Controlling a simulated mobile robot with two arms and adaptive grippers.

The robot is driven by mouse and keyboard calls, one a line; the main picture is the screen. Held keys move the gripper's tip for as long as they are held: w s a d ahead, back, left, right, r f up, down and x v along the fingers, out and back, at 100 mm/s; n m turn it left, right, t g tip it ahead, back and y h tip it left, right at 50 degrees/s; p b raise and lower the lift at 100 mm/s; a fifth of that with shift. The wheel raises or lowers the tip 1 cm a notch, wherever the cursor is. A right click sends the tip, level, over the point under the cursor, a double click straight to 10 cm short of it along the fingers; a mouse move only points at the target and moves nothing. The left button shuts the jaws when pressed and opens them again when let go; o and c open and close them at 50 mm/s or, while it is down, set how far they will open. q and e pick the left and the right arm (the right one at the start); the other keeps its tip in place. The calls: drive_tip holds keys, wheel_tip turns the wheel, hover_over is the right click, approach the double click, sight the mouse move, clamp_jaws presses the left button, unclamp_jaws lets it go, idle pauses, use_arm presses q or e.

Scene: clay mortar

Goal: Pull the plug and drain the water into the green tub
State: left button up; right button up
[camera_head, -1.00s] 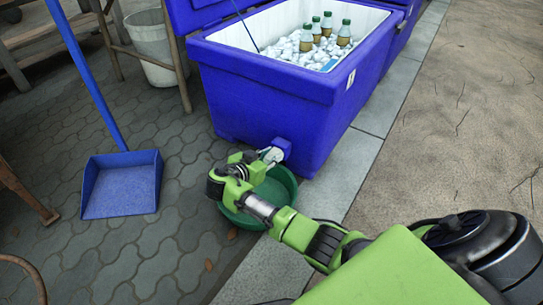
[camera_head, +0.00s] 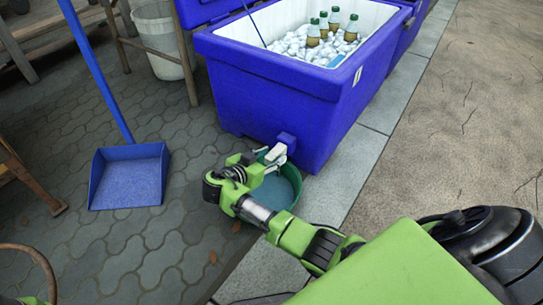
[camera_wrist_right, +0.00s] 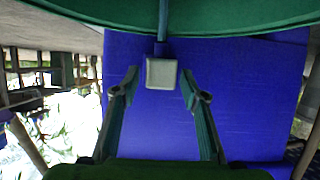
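The blue cooler (camera_head: 262,92) stands open, with a blue drain block (camera_head: 287,141) low on its front. The green tub (camera_head: 299,184) sits on the ground below it, with a bluish surface like water (camera_head: 274,193) inside; my right arm hides part of it. My right gripper (camera_head: 276,156) is at the drain. In the wrist view its fingers (camera_wrist_right: 158,88) are apart, with a pale square piece (camera_wrist_right: 161,72), perhaps the plug or drain end, between them and touching neither. A thin blue streak (camera_wrist_right: 163,18) crosses the tub there. My left gripper is out of view.
Several bottles (camera_head: 323,26) stand in ice (camera_head: 305,50) in the cooler. A blue long-handled dustpan (camera_head: 128,178) is on the paving at left. A white bucket (camera_head: 158,42) stands behind wooden legs. Bare paving lies between dustpan and tub.

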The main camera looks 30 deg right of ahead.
sight(270, 156)
drive_tip(key=shift+r, duration=0.15)
wheel_tip(270, 156, up, 10)
drive_tip(key=shift+f, duration=0.15)
drive_tip(key=shift+a, duration=0.1)
idle(0.6)
